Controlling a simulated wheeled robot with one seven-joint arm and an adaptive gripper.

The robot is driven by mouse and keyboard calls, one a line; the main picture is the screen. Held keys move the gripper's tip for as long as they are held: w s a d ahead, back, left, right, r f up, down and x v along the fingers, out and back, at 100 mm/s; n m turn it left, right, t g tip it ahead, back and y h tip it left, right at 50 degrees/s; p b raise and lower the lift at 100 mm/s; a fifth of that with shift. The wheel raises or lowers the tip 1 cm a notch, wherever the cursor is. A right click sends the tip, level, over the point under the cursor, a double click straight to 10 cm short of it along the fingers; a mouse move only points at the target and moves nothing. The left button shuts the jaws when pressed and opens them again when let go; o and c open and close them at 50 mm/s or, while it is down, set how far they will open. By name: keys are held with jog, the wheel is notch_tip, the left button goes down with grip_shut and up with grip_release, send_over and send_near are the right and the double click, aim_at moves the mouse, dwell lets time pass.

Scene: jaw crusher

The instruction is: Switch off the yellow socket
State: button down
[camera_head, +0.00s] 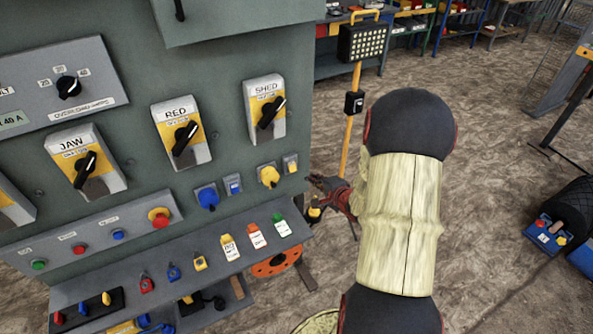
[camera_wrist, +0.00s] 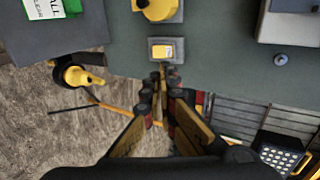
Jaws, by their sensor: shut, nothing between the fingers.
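The yellow socket (camera_head: 268,176) is a round yellow fitting on a grey plate, low on the panel's right side. It also shows at the top edge of the wrist view (camera_wrist: 157,9). Beside it is a small yellow switch (camera_head: 291,163) on its own grey plate, which shows in the wrist view (camera_wrist: 163,50) just beyond my fingertips. My gripper (camera_wrist: 163,72) is shut and empty, pointing at this switch. I cannot tell whether the tips touch it. In the head view my gripper (camera_head: 318,183) is right of the panel edge, partly hidden by my arm.
A blue socket (camera_head: 207,197) and blue switch (camera_head: 233,184) are left of the yellow socket. Rotary switches marked JAW, RED (camera_head: 182,135) and SHED (camera_head: 265,110) sit above. A sloping ledge (camera_head: 180,284) holds tags and padlocks below. A work light (camera_head: 362,42) stands behind.

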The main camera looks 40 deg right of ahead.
aim_at(293, 168)
jog(key=shift+w+f, duration=0.1)
jog(key=shift+w, duration=0.05)
jog(key=b+x, duration=0.3)
jog(key=x, duration=1)
jog(key=shift+w+d+f+b, duration=0.1)
jog(key=shift+w+d+b, duration=0.05)
jog(key=shift+w+b, duration=0.2)
jog(key=shift+w+f+t+b, duration=0.2)
jog(key=shift+f+t+b, duration=0.35)
jog(key=shift+b, duration=0.5)
jog(key=shift+d+r, duration=0.1)
jog(key=shift+r, duration=0.3)
jog(key=shift+w+r+p, duration=0.1)
jog(key=shift+r+p, duration=0.65)
jog(key=shift+p, duration=0.3)
